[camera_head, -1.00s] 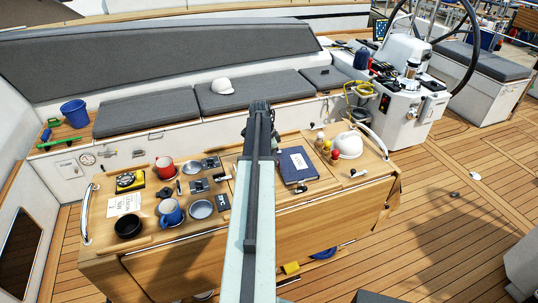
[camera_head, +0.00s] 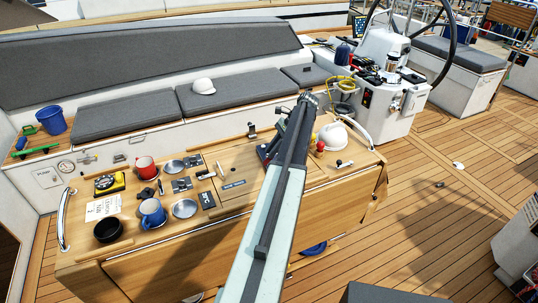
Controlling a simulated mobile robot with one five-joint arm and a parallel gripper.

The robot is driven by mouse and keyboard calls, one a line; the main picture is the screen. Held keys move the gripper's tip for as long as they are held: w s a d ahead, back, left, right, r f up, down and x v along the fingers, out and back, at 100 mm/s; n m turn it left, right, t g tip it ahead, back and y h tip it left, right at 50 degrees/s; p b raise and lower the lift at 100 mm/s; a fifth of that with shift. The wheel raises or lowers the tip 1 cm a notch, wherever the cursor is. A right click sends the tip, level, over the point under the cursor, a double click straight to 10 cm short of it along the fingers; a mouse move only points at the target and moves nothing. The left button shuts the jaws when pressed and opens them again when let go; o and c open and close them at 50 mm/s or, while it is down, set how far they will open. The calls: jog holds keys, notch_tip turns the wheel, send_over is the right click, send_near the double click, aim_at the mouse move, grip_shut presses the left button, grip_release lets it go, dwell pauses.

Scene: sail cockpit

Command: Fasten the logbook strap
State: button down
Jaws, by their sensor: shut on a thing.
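The logbook (camera_head: 263,153) lies on the cockpit table, a dark blue edge showing just left of my arm. My arm covers the rest of it, and I cannot make out its strap or how the strap lies. My arm reaches up from the bottom of the picture, leaning right, its dark far end over the back of the table. My gripper's jaws are hidden behind the arm, so what they hold does not show.
The wooden table (camera_head: 160,240) holds a red mug (camera_head: 146,167), a blue mug (camera_head: 152,213), a black bowl (camera_head: 107,230) and several metal dishes and fittings. A white helmet-like dome (camera_head: 333,136) stands at the right end. Open deck lies to the right.

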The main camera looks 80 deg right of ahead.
jog(key=shift+s+d+f+t+b, duration=0.1)
jog(key=shift+s+f+t+b, duration=0.2)
jog(key=shift+b, duration=0.2)
jog(key=shift+y, duration=0.3)
